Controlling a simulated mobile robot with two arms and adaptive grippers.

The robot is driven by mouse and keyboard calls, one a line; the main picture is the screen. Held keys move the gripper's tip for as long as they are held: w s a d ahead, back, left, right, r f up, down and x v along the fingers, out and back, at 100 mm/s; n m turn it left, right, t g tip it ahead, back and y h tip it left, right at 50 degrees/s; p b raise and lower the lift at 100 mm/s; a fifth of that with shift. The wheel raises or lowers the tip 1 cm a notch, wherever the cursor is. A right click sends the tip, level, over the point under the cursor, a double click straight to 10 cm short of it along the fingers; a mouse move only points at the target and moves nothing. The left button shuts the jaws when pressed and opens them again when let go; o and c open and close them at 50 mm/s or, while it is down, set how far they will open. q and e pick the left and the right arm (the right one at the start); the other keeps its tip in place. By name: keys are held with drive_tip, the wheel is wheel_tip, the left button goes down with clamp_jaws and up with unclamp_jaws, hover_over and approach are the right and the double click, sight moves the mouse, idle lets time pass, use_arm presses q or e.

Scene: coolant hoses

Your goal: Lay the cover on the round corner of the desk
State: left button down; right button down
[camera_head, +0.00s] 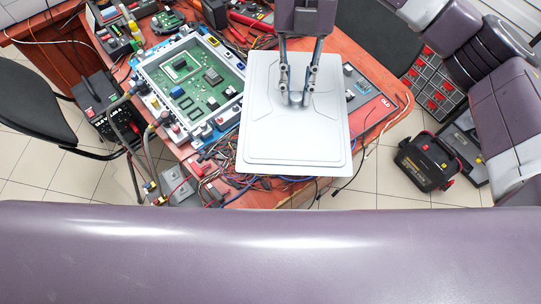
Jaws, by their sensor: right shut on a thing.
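The cover (295,143) is a pale grey flat panel with a raised rim line, in the middle of the head view. My right gripper (296,99) comes down from the top and is shut on the small grip at the middle of the cover. The cover lies over the front part of the red-orange desk (268,198) and hides much of its front edge and corner. I cannot tell whether it touches the desk or hangs just above it. My left gripper is not in view.
A frame with a green circuit board (196,82) stands on the desk left of the cover. Loose cables (225,165) run along the desk's front edge. A dark panel (367,95) lies right of the cover. A black case (425,160) stands on the tiled floor; a chair (38,105) is at left.

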sight(269, 111)
drive_tip(key=m, duration=0.2)
drive_tip(key=s+a+m+y, duration=0.1)
drive_tip(key=a+m+y, duration=0.1)
drive_tip(key=m, duration=0.1)
drive_tip(key=shift+s+a+f+m+t+b, duration=0.15)
drive_tip(key=shift+a+f+m+t+b, duration=0.15)
drive_tip(key=shift+b, duration=0.1)
drive_tip(key=m, duration=0.1)
drive_tip(key=a+m+y, duration=0.1)
drive_tip(key=m+t, duration=0.1)
drive_tip(key=m, duration=0.1)
drive_tip(key=shift+s+a+b, duration=0.3)
drive_tip(key=shift+s+a, duration=0.05)
drive_tip(key=shift+s, duration=0.05)
drive_tip(key=shift+a+f+y, duration=0.1)
drive_tip(key=shift+y, duration=0.2)
drive_tip(key=shift+m, duration=0.3)
wheel_tip(269, 111, down, 20)
drive_tip(key=shift+r+p, duration=0.15)
drive_tip(key=shift+p, duration=0.35)
drive_tip(key=c, duration=1.8)
unclamp_jaws()
drive_tip(key=shift+o, duration=0.3)
